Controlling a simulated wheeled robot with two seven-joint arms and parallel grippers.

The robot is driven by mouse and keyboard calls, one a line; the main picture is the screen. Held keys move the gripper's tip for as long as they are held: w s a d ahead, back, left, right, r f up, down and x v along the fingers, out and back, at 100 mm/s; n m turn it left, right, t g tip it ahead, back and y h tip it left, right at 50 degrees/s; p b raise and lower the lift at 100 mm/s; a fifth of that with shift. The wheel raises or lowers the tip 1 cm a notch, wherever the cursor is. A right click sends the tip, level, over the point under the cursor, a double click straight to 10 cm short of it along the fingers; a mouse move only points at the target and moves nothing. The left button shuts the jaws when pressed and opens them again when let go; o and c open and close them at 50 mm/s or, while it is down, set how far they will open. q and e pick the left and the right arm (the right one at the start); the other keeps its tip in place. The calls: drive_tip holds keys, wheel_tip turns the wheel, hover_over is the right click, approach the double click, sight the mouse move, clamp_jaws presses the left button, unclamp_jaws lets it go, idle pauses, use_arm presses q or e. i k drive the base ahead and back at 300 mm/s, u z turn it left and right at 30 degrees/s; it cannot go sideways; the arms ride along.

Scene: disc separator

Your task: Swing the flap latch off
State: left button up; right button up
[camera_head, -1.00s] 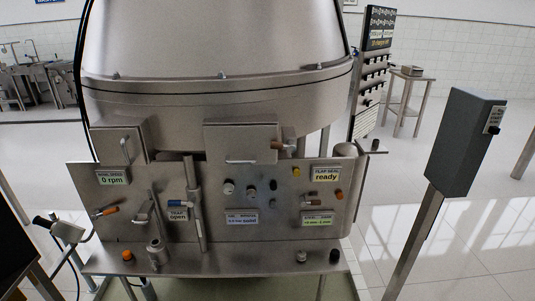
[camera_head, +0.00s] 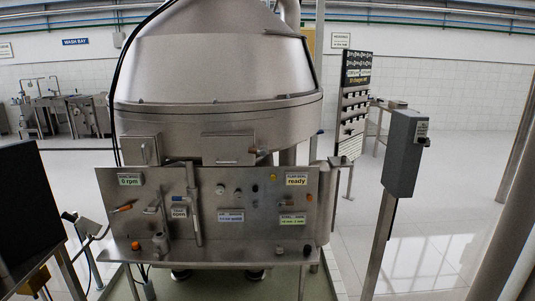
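The disc separator (camera_head: 215,70) is a large steel bowl housing behind a steel panel. A square steel flap cover (camera_head: 228,149) with a handle sits at the middle of its lower rim. A small latch (camera_head: 258,151) with a brownish grip shows at the cover's right edge; it is too small to tell its exact position. The flap seal label (camera_head: 296,179) reads "ready". Neither of my grippers shows in this view.
The panel (camera_head: 150,215) bears knobs, levers and labels, including "0 rpm" (camera_head: 130,180). A grey box on a post (camera_head: 401,150) stands at the right, a black panel (camera_head: 30,205) at the left. Open white floor (camera_head: 450,230) lies on the right.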

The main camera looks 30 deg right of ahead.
sight(263, 152)
drive_tip(key=z, duration=0.8)
drive_tip(key=i, duration=1.6)
drive_tip(key=u, duration=0.35)
